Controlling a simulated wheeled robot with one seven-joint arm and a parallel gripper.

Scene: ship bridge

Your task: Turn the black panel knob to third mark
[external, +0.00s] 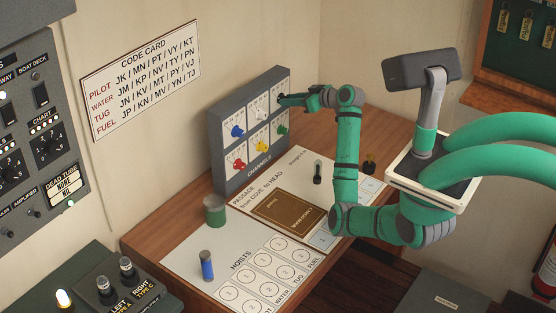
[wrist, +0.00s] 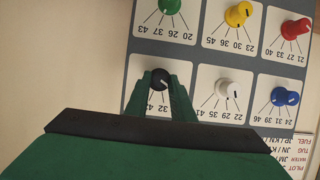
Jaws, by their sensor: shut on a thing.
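The black panel knob (wrist: 160,79) sits on a white card on the grey channels panel (external: 232,184). The wrist view shows it upside down. My gripper (wrist: 162,90) has one finger on each side of the knob and is shut on it. The numbers 32 and 42 show below the knob in the wrist view; the rest of its scale is hidden by my gripper. I cannot tell which mark the knob points to. In the external view my gripper (external: 283,99) reaches the panel's upper right corner and mostly covers the knob.
White (wrist: 222,87), blue (wrist: 281,96), green (wrist: 169,5), yellow (wrist: 239,14) and red (wrist: 295,29) knobs share the panel. A green cup (external: 214,210) and a blue cylinder (external: 207,265) stand on the desk. A code card (external: 142,80) hangs on the wall.

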